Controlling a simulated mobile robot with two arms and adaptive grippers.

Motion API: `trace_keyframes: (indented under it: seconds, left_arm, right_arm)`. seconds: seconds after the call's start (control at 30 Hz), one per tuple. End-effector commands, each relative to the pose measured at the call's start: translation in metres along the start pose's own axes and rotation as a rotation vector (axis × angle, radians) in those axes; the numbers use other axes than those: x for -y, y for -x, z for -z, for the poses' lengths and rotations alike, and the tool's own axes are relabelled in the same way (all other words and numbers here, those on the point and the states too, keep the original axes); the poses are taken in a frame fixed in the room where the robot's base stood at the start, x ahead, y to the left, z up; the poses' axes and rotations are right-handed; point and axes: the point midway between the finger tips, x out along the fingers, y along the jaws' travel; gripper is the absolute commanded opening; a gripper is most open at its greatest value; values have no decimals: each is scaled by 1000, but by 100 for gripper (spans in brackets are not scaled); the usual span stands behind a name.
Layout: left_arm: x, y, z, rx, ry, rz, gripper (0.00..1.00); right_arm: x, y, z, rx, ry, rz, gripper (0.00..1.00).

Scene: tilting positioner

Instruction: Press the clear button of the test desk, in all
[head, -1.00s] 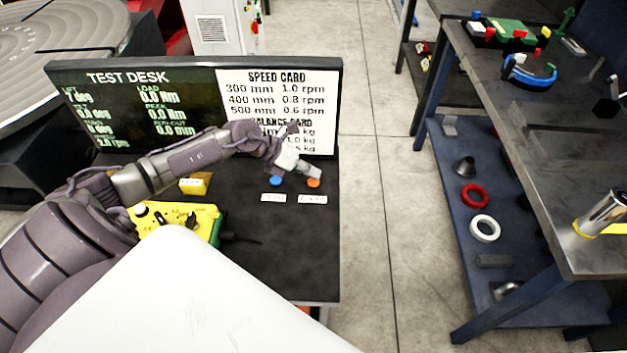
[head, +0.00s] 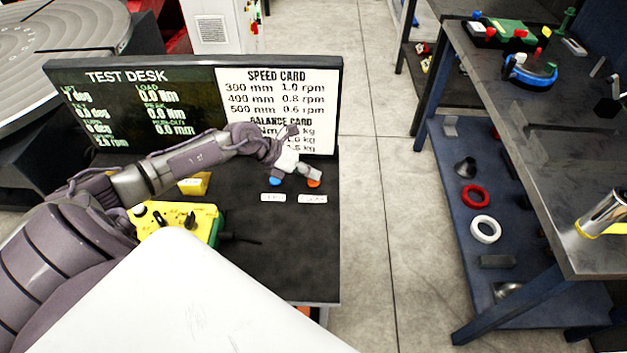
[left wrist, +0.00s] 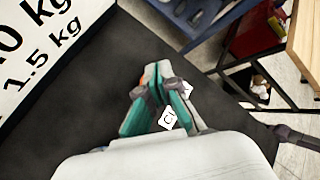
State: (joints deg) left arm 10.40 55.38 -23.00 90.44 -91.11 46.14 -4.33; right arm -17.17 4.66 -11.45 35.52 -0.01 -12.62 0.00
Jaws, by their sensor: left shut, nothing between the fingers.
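The test desk (head: 290,250) is a dark bench top with a display board (head: 140,105) at its back. An orange button (head: 313,184) and a blue button (head: 272,182) sit near its right edge, each with a white label in front. In the left wrist view the fingertips (left wrist: 157,70) hide most of the button.
A yellow control box (head: 178,218) and a small yellow block (head: 195,184) are on the desk's left side. The desk's front right is clear. A blue-legged workbench (head: 540,140) with parts stands at the right, across open floor (head: 375,220).

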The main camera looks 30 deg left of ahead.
Motion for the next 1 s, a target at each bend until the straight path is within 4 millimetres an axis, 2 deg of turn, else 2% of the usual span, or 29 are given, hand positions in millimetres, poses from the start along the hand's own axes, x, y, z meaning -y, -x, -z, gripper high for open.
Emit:
trace_keyframes:
  seconds: [0.57,1.0]
  left_arm:
    - [-4,-6,4,0,0,0,0]
    - [-1,-2,2,-1,0,0,0]
  right_arm:
    - [0,-6,-1,0,0,1,40]
    - [1,-1,0,0,0,1,40]
